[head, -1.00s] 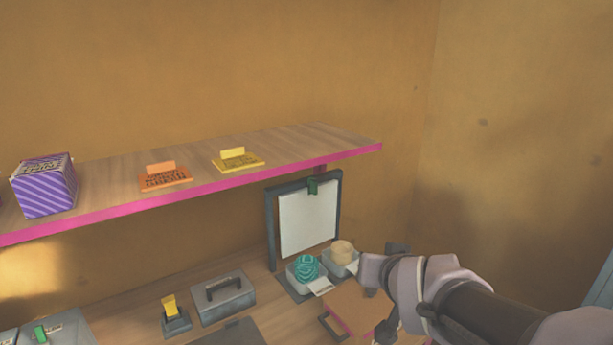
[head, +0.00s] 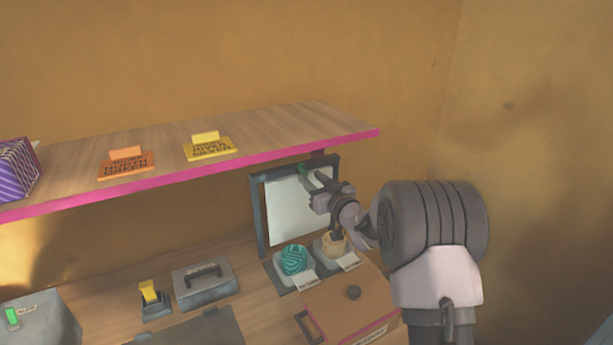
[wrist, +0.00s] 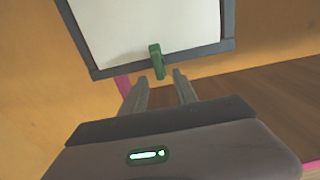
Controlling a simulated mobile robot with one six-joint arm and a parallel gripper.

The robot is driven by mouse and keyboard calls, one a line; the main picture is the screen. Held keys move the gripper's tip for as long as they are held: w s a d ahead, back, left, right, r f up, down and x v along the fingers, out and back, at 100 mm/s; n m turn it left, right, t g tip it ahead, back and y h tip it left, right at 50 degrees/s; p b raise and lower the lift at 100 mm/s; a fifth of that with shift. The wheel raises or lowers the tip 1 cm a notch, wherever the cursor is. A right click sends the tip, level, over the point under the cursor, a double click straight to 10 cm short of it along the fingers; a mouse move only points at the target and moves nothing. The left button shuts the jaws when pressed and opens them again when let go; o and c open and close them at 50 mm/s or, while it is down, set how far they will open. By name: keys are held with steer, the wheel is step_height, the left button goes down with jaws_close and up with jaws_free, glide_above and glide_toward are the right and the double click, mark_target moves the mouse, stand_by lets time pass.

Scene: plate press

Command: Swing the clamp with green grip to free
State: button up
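The green grip of the clamp (head: 304,172) sits at the top bar of a dark frame (head: 257,215) that holds a white sheet (head: 288,220). My gripper (head: 318,180) is right beside the clamp, just to its right in the head view. In the wrist view the frame looks upside down, and the green grip (wrist: 156,60) stands just beyond the fingertips, roughly in line with the gap between them. The two fingers of my gripper (wrist: 160,78) are apart with nothing between them. I cannot tell whether a finger touches the grip.
A pink-edged shelf (head: 270,128) runs close to the frame's top left, with an orange sign and a yellow sign (head: 209,148). Below are a teal coil (head: 293,260), a beige coil (head: 333,243), a knobbed wooden box (head: 340,305) and a grey case (head: 204,285).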

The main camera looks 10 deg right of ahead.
mark_target(306, 173)
steer(key=shift+x, duration=1.9)
jaws_close()
